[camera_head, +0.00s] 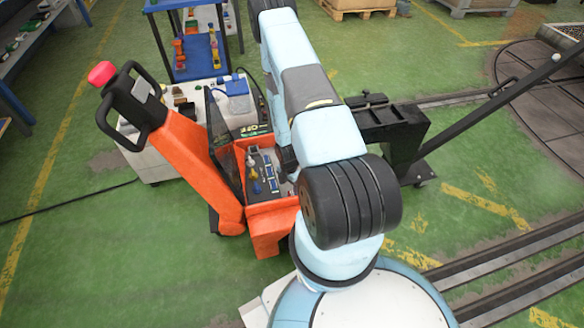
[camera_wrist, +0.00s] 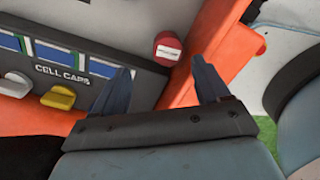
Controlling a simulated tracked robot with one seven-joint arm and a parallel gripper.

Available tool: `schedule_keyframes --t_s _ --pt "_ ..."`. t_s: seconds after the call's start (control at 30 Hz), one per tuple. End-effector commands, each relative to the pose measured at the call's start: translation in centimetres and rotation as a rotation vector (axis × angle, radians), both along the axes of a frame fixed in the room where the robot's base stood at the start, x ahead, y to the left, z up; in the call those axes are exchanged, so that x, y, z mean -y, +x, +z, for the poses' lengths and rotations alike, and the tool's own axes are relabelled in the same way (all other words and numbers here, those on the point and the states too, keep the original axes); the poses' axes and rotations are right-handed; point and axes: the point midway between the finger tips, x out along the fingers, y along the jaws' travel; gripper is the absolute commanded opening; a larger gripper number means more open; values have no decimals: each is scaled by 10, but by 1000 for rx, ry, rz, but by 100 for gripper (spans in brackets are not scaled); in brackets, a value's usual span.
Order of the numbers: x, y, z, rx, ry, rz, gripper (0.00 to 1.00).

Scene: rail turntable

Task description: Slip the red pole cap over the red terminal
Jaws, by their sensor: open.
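A short red cylinder with a white label on its end (camera_wrist: 168,47) shows in the wrist view at the corner of a grey panel, beside an orange edge. I take it for the red pole cap, but cannot tell for sure. My gripper (camera_wrist: 162,66) is open, its two dark blue fingers apart. In the picture the cylinder lies just beyond the fingertips, between their lines, and no finger is seen touching it. I cannot make out a separate red terminal. In the head view my arm hides the gripper and the cylinder.
The grey panel (camera_wrist: 128,94) reads "CELL CAPS" and carries yellow and white knobs. An orange pallet truck (camera_head: 190,165) holds the panel's box. Behind it stand a white cabinet (camera_head: 150,160) and a blue rack (camera_head: 200,65). A black bar (camera_head: 490,108) slants at right.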

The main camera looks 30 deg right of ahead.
Motion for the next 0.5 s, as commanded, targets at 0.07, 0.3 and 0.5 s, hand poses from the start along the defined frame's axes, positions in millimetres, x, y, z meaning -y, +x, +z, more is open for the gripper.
schedule_keyframes --t_s 0.07,0.3,0.5 --pt "0 -8 26 20 1 -2 73" --pt "2 -16 76 51 -6 -3 73" --pt "2 -19 106 61 -9 -4 73"
